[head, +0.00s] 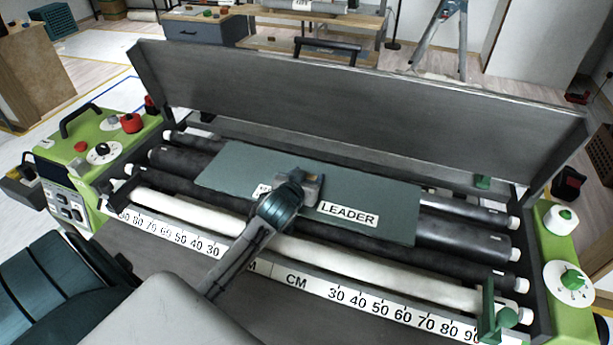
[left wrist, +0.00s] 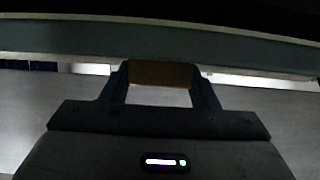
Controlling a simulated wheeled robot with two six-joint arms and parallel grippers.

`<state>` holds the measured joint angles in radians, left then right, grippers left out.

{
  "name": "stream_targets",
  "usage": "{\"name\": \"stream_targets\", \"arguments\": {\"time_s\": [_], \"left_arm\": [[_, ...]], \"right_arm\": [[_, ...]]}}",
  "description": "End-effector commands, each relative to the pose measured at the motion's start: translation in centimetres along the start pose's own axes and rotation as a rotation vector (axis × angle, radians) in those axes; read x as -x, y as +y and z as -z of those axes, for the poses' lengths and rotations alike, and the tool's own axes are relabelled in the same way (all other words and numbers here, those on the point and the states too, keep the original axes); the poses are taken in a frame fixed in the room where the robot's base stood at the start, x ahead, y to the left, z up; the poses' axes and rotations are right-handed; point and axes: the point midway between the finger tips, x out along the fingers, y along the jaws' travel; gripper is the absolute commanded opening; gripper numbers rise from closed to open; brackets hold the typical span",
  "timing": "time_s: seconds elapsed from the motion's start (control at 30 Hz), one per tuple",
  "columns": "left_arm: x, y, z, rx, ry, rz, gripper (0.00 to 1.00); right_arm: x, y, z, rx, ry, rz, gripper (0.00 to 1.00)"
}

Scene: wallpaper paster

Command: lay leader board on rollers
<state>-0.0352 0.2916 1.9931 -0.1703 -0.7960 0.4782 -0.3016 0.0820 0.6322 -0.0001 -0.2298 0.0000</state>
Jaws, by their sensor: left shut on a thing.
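The leader board (head: 240,167) is a flat grey-green panel with a white LEADER label. In the head view it is over the middle of the dark and white rollers (head: 455,227), lengthwise along them. I cannot tell whether it touches them. My left gripper (head: 308,186) reaches in from the front and is shut on the board's tan handle at its middle. In the left wrist view the tan handle (left wrist: 160,74) sits between the fingers, with the board (left wrist: 240,55) as a band behind it. My right gripper is not in view.
A tall grey lid (head: 350,100) stands open behind the rollers. Green end housings (head: 575,318) with knobs flank them. A white CM scale (head: 365,302) runs along the front, with a green slider (head: 488,315) at its right end.

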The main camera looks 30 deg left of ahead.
Motion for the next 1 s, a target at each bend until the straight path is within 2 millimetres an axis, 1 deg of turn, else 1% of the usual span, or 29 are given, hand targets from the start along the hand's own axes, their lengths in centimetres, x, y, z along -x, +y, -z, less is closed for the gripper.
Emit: {"name": "stream_targets", "arguments": {"time_s": [0.2, 0.3, 0.33, 0.4, 0.43, 0.7, 0.77, 0.87, 0.9, 0.97, 1.0], "left_arm": [[-0.3, 0.0, -1.0, 0.001, -0.006, 0.001, 0.25], [-0.3, 0.0, -1.1, 0.002, -0.009, 0.001, 0.25], [-0.3, 0.0, -1.3, 0.003, -0.012, 0.002, 0.6], [-0.3, 0.0, -1.4, 0.003, -0.015, 0.002, 0.74], [-0.3, -0.1, -1.5, 0.003, -0.016, 0.002, 0.76], [-0.3, 0.0, -1.6, 0.007, -0.02, 0.002, 0.76], [-0.2, 0.0, -1.3, 0.007, -0.02, 0.002, 0.76], [0.2, 0.0, -0.1, 0.007, -0.017, 0.001, 0.76], [0.9, 0.0, -0.6, 0.006, -0.019, 0.001, 0.76], [2.0, 0.0, -0.5, 0.005, -0.016, 0.0, 0.76], [2.9, 0.0, -0.5, 0.004, -0.015, 0.0, 0.76]], "right_arm": [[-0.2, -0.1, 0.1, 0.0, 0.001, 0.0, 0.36], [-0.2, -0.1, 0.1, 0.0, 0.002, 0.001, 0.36], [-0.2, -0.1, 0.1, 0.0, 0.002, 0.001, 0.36], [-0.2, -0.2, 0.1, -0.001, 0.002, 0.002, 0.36], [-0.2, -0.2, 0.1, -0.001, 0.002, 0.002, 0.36], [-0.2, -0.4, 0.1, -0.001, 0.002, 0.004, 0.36], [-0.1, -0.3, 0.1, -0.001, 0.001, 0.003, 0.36], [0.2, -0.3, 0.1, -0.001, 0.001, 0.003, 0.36], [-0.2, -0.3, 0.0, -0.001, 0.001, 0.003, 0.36], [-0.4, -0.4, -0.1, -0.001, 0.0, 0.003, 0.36], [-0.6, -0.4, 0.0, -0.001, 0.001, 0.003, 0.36]]}}
